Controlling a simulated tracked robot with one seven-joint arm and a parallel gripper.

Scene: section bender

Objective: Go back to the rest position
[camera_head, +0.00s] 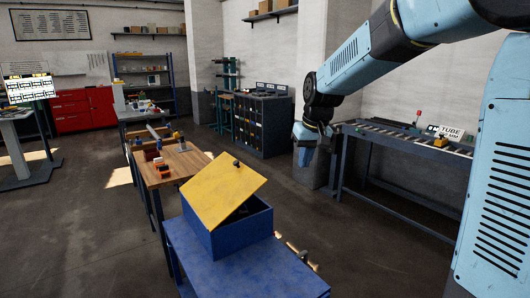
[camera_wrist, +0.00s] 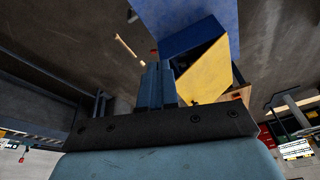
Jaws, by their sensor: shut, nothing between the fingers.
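My gripper (camera_head: 303,158) hangs from my light blue arm at the right of the head view, pointing down and clear of everything. In the wrist view my gripper (camera_wrist: 156,68) has its two fingers together, with nothing between them. A blue box (camera_head: 243,232) stands on a blue table (camera_head: 205,272) in front of me. Its yellow lid (camera_head: 224,190) is tilted up, with a dark gap beneath it at the right. The lid also shows in the wrist view (camera_wrist: 207,75), beyond the fingers. What is inside the box is mostly hidden.
A roller conveyor (camera_head: 400,140) with a "TUBE" sign runs along the right wall. A wooden workbench (camera_head: 185,165) with small parts stands behind the blue table. A dark cabinet (camera_head: 262,125) is at the back. Open floor (camera_head: 360,240) lies right of the blue table.

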